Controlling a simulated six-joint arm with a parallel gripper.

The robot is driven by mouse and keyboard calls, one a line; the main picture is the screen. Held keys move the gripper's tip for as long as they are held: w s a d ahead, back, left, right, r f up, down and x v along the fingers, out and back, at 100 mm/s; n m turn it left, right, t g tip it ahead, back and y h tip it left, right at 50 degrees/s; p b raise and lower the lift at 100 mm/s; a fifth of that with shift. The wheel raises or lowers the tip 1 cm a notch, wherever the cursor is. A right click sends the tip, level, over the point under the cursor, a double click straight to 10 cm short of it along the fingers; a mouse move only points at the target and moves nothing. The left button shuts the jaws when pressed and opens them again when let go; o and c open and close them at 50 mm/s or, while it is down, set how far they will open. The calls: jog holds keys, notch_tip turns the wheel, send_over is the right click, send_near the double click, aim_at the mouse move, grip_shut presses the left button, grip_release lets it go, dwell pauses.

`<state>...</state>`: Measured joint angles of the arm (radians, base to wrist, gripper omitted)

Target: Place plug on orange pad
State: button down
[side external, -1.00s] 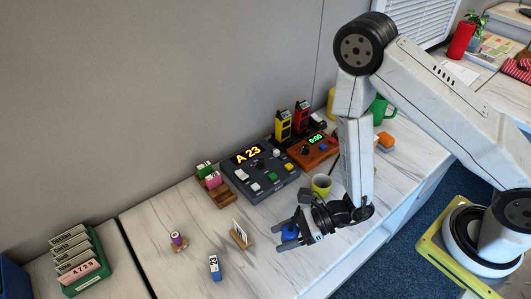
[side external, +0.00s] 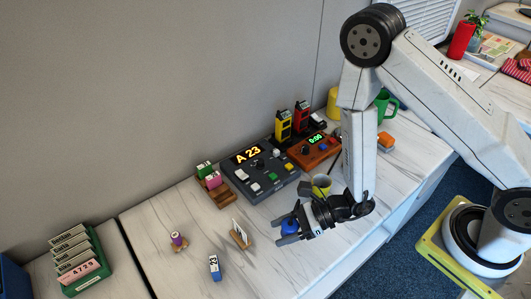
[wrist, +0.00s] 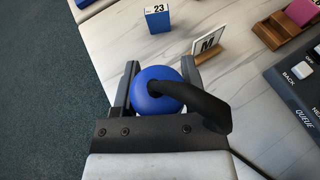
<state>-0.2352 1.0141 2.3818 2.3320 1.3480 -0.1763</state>
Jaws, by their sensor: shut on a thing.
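My gripper (side external: 288,231) is shut on a round blue thing with a black curved piece, which I take to be the plug (side external: 290,225). In the wrist view the plug (wrist: 152,99) sits between the two dark fingers of my gripper (wrist: 160,78). Its black curved piece bends over to the right and hides part of the right finger. The gripper is over the front part of the marble-look table. An orange block-like thing (side external: 386,140) is at the back right, behind my arm; I cannot tell whether it is the orange pad.
A card in a wooden stand (side external: 240,234), a blue 23 block (side external: 214,267) and a purple-topped stamp (side external: 178,240) stand to the left. A dark "A 23" console (side external: 262,176) and an orange-brown timer box (side external: 315,150) are behind.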

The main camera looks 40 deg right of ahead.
jog(key=w+d+r+m+t+h, duration=0.35)
jog(key=w+d+r, duration=0.3)
jog(key=d, duration=0.45)
jog(key=w+d+r+m+t+h, duration=0.35)
jog(key=w+d+r, duration=0.3)
jog(key=d, duration=0.55)
jog(key=s+d+f+m+h, duration=0.2)
jog(key=s+d+m+h, duration=0.3)
jog(key=d, duration=0.8)
jog(key=s+d+f+m+h, duration=0.3)
jog(key=s+d+m+h, duration=0.3)
jog(key=s+d, duration=0.3)
jog(key=d, duration=0.4)
jog(key=shift+s+f+g, duration=0.2)
jog(key=shift+g, duration=0.2)
jog(key=shift+w+d, duration=0.1)
jog(key=shift+d, duration=0.05)
send_over(385, 134)
jog(key=f, duration=0.8)
jog(key=shift+s+a+f, duration=0.25)
jog(key=shift+s+f, duration=0.05)
jog(key=shift+s, duration=0.05)
jog(key=shift+w+d+f, duration=0.25)
jog(key=shift+w+f, duration=0.05)
jog(key=shift+f, duration=0.1)
